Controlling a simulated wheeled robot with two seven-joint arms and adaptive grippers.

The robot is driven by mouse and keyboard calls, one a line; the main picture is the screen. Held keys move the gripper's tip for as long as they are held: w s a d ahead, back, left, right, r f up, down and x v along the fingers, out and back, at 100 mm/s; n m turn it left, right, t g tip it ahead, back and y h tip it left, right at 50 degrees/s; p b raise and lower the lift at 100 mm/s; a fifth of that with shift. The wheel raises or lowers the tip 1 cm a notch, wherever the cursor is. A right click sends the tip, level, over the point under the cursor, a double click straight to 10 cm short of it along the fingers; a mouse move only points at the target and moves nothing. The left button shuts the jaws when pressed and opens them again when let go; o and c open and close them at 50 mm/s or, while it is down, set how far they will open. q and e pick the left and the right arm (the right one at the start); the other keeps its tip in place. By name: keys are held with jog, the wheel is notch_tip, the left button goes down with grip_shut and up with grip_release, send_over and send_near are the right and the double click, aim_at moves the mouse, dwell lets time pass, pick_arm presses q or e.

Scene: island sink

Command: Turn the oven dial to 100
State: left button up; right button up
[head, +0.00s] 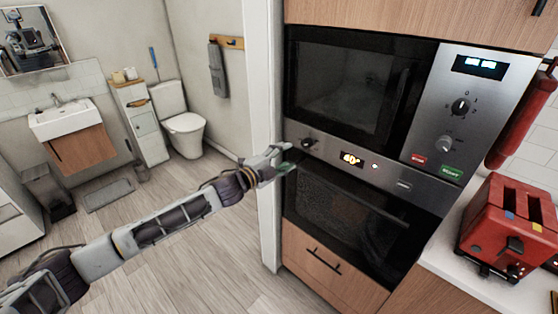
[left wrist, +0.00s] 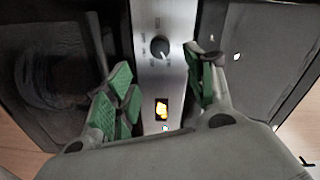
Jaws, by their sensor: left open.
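The oven dial (head: 308,143) is a small dark knob at the left end of the steel strip above the oven door (head: 345,215). The lit orange display (head: 350,159) right of it appears to read 60°. My left gripper (head: 284,158) is at the oven's left edge, just left of and below the dial. In the left wrist view the dial (left wrist: 160,46) lies ahead between the green-padded fingers (left wrist: 157,63), which are spread open and appear apart from it. The display (left wrist: 162,109) also shows there, blurred. My right gripper is not in view.
A microwave (head: 345,85) with its own knobs and buttons is above the oven. A wooden drawer (head: 325,260) is below. A red toaster (head: 510,228) stands on the white counter at right. A white wall edge (head: 264,90) borders the oven's left side. The bathroom floor (head: 200,255) is open.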

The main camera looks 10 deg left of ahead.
pick_arm(q)
jog(key=shift+v, duration=1.1)
jog(key=shift+n, duration=0.5)
